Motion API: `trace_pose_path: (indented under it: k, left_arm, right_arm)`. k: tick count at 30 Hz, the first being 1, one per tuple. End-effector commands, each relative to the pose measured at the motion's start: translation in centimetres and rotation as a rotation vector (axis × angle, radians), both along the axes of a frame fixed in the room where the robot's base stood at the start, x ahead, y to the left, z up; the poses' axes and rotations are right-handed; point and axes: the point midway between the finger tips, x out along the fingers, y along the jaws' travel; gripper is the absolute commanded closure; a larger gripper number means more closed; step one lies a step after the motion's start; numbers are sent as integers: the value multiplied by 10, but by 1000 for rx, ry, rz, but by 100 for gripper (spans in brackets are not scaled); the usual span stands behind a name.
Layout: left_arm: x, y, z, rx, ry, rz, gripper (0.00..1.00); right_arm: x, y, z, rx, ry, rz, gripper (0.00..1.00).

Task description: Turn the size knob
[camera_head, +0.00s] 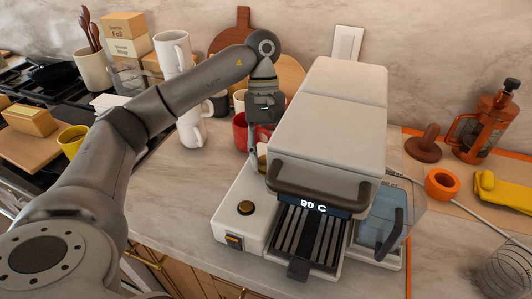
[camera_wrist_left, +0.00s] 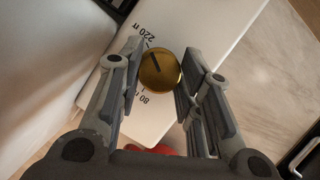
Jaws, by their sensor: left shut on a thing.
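The size knob is a round gold dial (camera_wrist_left: 159,72) with a dark pointer line, on the white side panel of the coffee machine (camera_head: 325,125). In the left wrist view the marks "220 m" and "80 m" are printed beside it, partly cut off by my fingers. My left gripper (camera_wrist_left: 161,52) is shut on the knob, one finger on each side. In the head view my left gripper (camera_head: 254,148) reaches down behind the machine's left part, and the knob is mostly hidden there. My right gripper is not in view.
A red mug (camera_head: 240,133) and stacked white mugs (camera_head: 191,133) stand close to my left gripper. The machine's front has a gold button (camera_head: 245,208), a switch (camera_head: 234,242) and a "90 C" display (camera_head: 313,205). A clear tank (camera_head: 378,222) is on its right.

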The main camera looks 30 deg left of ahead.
Motion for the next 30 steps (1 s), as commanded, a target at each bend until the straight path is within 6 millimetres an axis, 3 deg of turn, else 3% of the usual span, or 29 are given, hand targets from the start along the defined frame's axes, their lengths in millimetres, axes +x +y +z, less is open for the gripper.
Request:
trace_pose_path:
  k: [6,7,12,23,30]
  left_arm:
    - [1,0,1,-1,-4,0,91]
    - [1,0,1,-1,-4,0,66]
    - [0,0,1,0,-3,0,45]
    - [1,0,2,0,-1,0,45]
    - [7,6,22,1,-5,2,45]
  right_arm:
    - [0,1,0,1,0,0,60]
    - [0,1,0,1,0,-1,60]
    - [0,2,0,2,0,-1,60]
    - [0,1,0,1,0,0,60]
    - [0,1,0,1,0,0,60]
